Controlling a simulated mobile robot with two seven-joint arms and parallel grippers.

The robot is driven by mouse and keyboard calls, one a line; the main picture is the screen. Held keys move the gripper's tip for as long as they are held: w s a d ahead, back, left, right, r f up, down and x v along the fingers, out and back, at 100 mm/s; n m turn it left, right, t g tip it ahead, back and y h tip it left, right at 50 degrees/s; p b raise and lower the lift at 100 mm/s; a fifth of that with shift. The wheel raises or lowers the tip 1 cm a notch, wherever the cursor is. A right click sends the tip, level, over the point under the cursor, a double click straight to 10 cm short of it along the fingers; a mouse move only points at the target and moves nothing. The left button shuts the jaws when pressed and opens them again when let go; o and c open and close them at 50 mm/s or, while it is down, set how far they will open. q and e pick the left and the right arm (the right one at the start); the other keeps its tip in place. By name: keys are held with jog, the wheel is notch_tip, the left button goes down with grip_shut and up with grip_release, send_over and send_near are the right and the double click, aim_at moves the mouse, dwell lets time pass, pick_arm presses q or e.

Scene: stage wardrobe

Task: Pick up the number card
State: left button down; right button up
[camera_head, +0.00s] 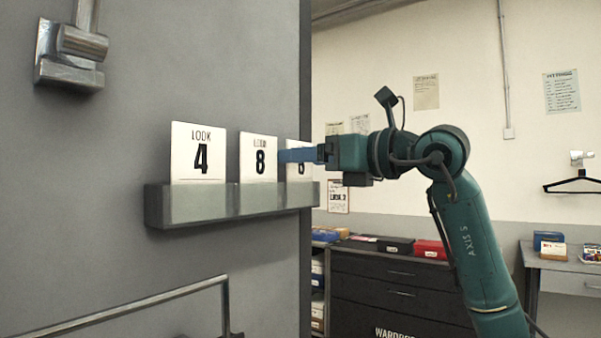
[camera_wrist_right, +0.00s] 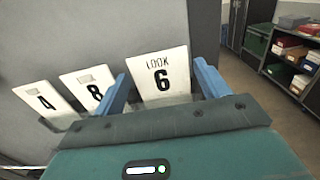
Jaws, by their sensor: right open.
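Three white number cards stand in a grey wall rack (camera_head: 160,208): the 4 card (camera_head: 198,150), the 8 card (camera_head: 258,157) and the 6 card (camera_head: 300,173). They also show in the right wrist view, the 4 card (camera_wrist_right: 42,98) at far left, the 8 card (camera_wrist_right: 92,88) beside it and the 6 card (camera_wrist_right: 160,66) in the middle. My right gripper (camera_head: 284,155) is open. Its blue fingers (camera_wrist_right: 162,72) appear on either side of the 6 card, with no clear contact. In the head view they hide part of that card. My left gripper is out of view.
The rack is fixed to a grey panel (camera_head: 100,265). A metal rail (camera_head: 150,308) runs below it and a bracket (camera_head: 72,55) sits above. Dark drawers (camera_head: 380,290) stand behind my right arm. A hanger (camera_head: 578,182) hangs at far right.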

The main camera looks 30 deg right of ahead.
jog(key=shift+c, duration=0.3)
jog(key=c, duration=0.6)
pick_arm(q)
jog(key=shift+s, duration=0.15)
pick_arm(e)
jog(key=shift+c, duration=0.4)
notch_tip(320, 180, up, 10)
jog(key=p, duration=0.2)
jog(key=shift+f+p, duration=0.1)
jog(key=shift+p, duration=0.3)
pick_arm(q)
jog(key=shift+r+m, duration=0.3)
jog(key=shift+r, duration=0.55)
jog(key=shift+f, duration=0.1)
